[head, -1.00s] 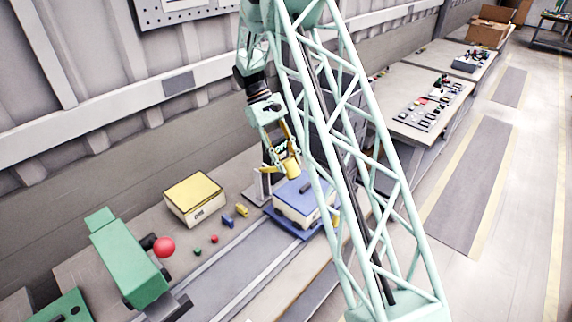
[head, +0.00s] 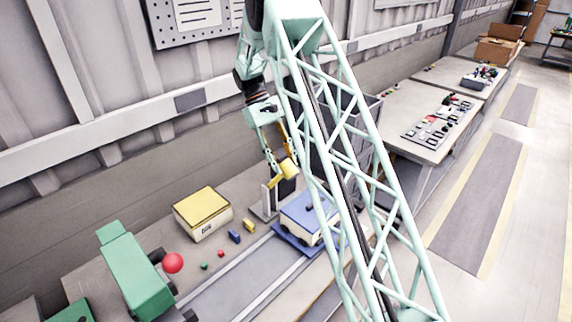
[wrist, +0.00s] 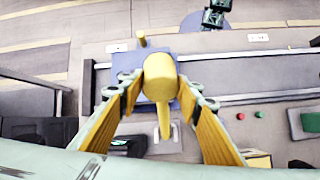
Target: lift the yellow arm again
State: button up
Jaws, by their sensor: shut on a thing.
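The yellow arm (head: 278,180) shows in the head view, pivoting at a grey post (head: 266,199), its thick cylindrical end raised above and to the left of the blue-topped box (head: 308,207). In the wrist view its round yellow end (wrist: 158,72) sits between my fingertips, and the thinner bar (wrist: 163,122) runs back below it. My gripper (head: 282,162) is shut on that end; it also shows in the wrist view (wrist: 160,88) with a yellow-padded finger on each side. The grey post is partly hidden behind the arm.
A yellow-lidded box (head: 203,212) stands left of the post, with several small coloured pieces (head: 234,237) in front. A green machine with a red ball (head: 172,263) is at the lower left. The rail track (head: 235,275) before the blue-topped box is clear.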

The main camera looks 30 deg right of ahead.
jog(key=shift+w+a, duration=0.15)
jog(key=o, duration=1.1)
jog(key=shift+w+a+f, duration=0.1)
jog(key=shift+a, duration=0.05)
jog(key=shift+r, duration=0.2)
jog(key=shift+r, duration=0.15)
jog(key=v, duration=1.1)
jog(key=shift+w+r, duration=0.1)
jog(key=shift+r, duration=0.1)
